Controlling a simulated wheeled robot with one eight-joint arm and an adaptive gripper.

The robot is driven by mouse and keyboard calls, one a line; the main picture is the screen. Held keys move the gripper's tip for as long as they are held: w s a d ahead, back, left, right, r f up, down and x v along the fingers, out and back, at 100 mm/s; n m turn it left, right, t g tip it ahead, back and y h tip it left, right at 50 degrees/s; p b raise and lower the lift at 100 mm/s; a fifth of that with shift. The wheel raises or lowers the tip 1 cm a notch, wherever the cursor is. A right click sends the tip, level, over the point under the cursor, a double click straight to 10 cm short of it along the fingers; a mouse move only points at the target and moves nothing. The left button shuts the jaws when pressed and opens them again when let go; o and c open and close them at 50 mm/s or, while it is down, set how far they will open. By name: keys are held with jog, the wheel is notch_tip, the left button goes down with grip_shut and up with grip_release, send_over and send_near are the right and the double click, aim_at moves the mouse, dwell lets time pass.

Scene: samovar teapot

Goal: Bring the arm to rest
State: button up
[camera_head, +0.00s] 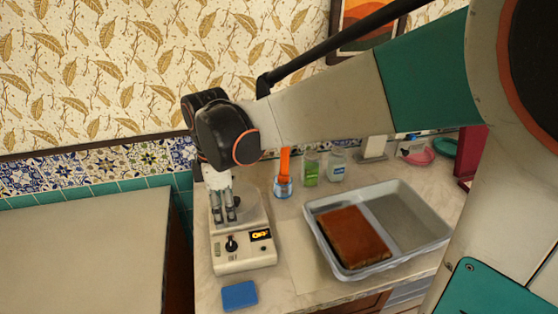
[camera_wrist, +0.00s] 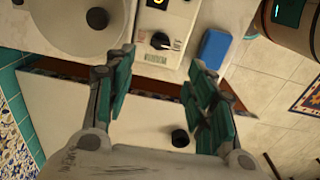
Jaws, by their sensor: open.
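My gripper (camera_head: 229,213) hangs fingers-down in the head view, in front of the round plate of a white device (camera_head: 243,262). Its two fingers are apart and nothing shows between them. In the wrist view, my gripper (camera_wrist: 161,60) is open and empty, with teal pads on both fingers. The device (camera_wrist: 178,22), with its black knob, shows beyond the fingertips there. The head view does not show clearly whether the fingers touch the plate. My arm stretches across the head view from the right.
A blue block (camera_head: 239,295) lies before the device. A grey tray (camera_head: 432,238) holding a brown slab (camera_head: 352,238) stands right. A glass (camera_head: 283,188) with an orange item and small jars (camera_head: 337,164) stand behind. The left counter (camera_head: 80,255) is bare.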

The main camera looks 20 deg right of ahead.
jog(key=shift+s+r, duration=0.15)
jog(key=shift+r, duration=0.15)
jog(key=s+d+r+m+t, duration=0.3)
jog(key=s+d+m+t, duration=0.4)
jog(key=s+m, duration=0.5)
jog(key=shift+s+d+r+m, duration=0.15)
jog(key=shift+d+r+m, duration=0.2)
jog(key=shift+d+m, duration=1.35)
jog(key=shift+a+m, duration=0.3)
